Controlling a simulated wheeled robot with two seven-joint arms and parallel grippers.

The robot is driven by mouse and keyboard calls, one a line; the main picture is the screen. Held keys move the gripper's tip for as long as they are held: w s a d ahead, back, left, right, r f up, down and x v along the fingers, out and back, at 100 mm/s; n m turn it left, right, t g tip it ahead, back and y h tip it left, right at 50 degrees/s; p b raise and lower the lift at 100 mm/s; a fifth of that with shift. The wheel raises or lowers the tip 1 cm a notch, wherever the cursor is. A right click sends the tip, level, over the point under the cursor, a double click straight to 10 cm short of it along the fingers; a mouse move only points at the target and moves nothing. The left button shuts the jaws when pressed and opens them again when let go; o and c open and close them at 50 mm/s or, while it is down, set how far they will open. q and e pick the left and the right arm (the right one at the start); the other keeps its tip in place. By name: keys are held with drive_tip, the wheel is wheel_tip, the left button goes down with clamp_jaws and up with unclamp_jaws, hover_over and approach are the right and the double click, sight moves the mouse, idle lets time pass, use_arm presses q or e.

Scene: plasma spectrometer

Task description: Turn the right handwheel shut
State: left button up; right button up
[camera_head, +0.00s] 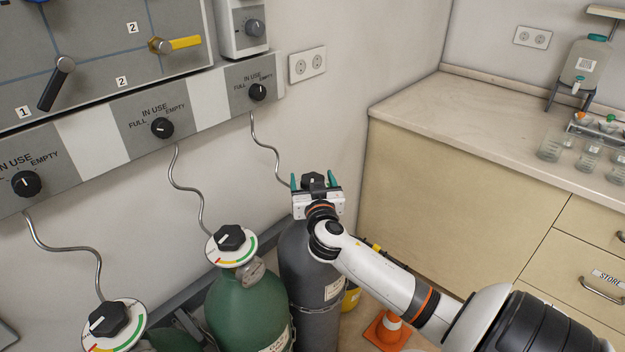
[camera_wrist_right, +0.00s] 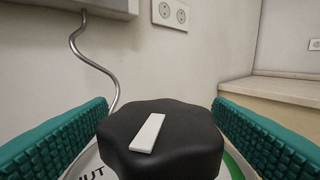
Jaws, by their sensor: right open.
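The right handwheel (camera_head: 313,181) is a black lobed knob on top of the dark grey cylinder (camera_head: 311,270). In the right wrist view the handwheel (camera_wrist_right: 161,140) fills the lower middle, with a white pointer bar (camera_wrist_right: 147,133) on its top. Part of a dial with the letters "UT" and a green arc shows under it. My right gripper (camera_head: 314,182) is open, with one green finger on each side of the handwheel. In the wrist view its fingers (camera_wrist_right: 160,142) stand apart from the knob with gaps on both sides. My left gripper is out of view.
Two other handwheels, one in the middle (camera_head: 230,237) and one at left (camera_head: 108,319), top neighbouring cylinders. A bent metal pipe (camera_head: 264,146) rises behind the right cylinder. A beige counter (camera_head: 455,200) stands to the right, and an orange cone (camera_head: 388,328) is on the floor.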

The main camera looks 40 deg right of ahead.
drive_tip(key=c, duration=1)
drive_tip(key=shift+f+m+g+h+b, duration=0.15)
drive_tip(key=shift+m+g+h+b, duration=0.35)
drive_tip(key=shift+h+b, duration=0.2)
drive_tip(key=m+g+h+b, duration=0.3)
drive_tip(key=b, duration=0.1)
drive_tip(key=shift+f, duration=0.15)
drive_tip(key=shift+r+m+g+h+b, duration=0.25)
drive_tip(key=shift+m+g+h+b, duration=0.2)
drive_tip(key=shift+g, duration=0.25)
drive_tip(key=shift+d, duration=0.1)
drive_tip(key=o, duration=1)
